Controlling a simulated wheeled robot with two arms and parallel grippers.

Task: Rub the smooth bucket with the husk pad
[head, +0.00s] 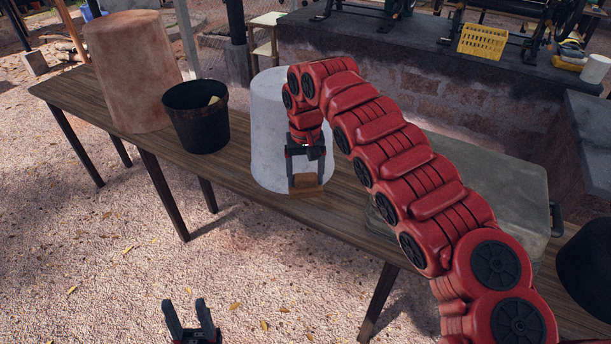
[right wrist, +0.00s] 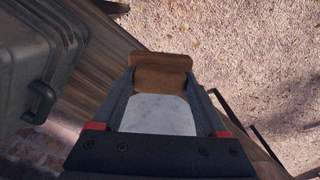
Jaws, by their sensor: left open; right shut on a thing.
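A pale grey, smooth-looking bucket (head: 264,120) stands upside down on the wooden table, partly hidden behind my right arm. My right gripper (head: 306,182) is shut on a brown husk pad (head: 303,192) in front of the bucket's lower right side. In the right wrist view the husk pad (right wrist: 160,72) sits across the fingertips, and the bucket's pale surface (right wrist: 158,115) shows between the fingers. I cannot tell whether the pad touches the bucket. My left gripper (head: 192,318) is open and empty, low over the gravel in front of the table.
A rough reddish-brown upturned bucket (head: 133,70) and a black pot (head: 197,115) stand left on the table (head: 235,180). A grey-green case (head: 490,185) lies at the right, partly behind my arm; it also shows in the right wrist view (right wrist: 40,55). Gravel in front is clear.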

